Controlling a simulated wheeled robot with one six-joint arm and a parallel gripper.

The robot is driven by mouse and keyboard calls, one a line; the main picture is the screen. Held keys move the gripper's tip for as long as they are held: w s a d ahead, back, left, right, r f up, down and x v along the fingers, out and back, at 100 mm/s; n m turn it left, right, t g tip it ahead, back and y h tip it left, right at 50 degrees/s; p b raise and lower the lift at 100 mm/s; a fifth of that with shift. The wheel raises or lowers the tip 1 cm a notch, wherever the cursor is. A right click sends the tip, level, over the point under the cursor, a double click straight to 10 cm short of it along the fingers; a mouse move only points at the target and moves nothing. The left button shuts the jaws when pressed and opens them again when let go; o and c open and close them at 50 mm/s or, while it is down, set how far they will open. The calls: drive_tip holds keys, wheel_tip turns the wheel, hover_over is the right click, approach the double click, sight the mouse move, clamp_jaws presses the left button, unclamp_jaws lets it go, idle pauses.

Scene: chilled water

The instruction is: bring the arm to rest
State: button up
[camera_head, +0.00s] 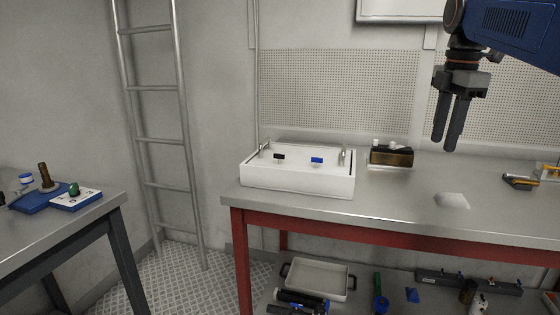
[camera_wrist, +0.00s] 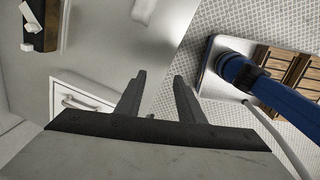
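My gripper (camera_head: 446,146) hangs with its fingers pointing down, high above the red-framed bench (camera_head: 400,222) at the right of the head view. In the wrist view its two dark fingers (camera_wrist: 161,75) stand apart with nothing between them, so it is open and empty. My blue arm reaches in from the top right of the head view. The gripper touches nothing that I can see.
A white open basin (camera_head: 297,180) with a black and a blue tag stands on the bench. A dark-and-brown rack (camera_head: 391,157) is to its right. Another bench (camera_head: 85,215) and a ladder (camera_head: 155,88) are at left. A white tray (camera_head: 318,276) sits below.

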drive_tip(key=s+a+f+m+t, duration=0.1)
drive_tip(key=s+a+f+m, duration=0.2)
drive_tip(key=s+f+m, duration=0.3)
drive_tip(key=s+a+f+m+t, duration=0.1)
drive_tip(key=s+a+f+m, duration=0.2)
drive_tip(key=f, duration=1.2)
drive_tip(key=s+a+f+m+t, duration=0.1)
drive_tip(key=s+a+f+m, duration=0.1)
drive_tip(key=s+f+m, duration=0.6)
drive_tip(key=s+f, duration=0.3)
drive_tip(key=s, duration=0.3)
drive_tip(key=shift+a+m+t, duration=0.3)
drive_tip(key=shift+a+m, duration=0.1)
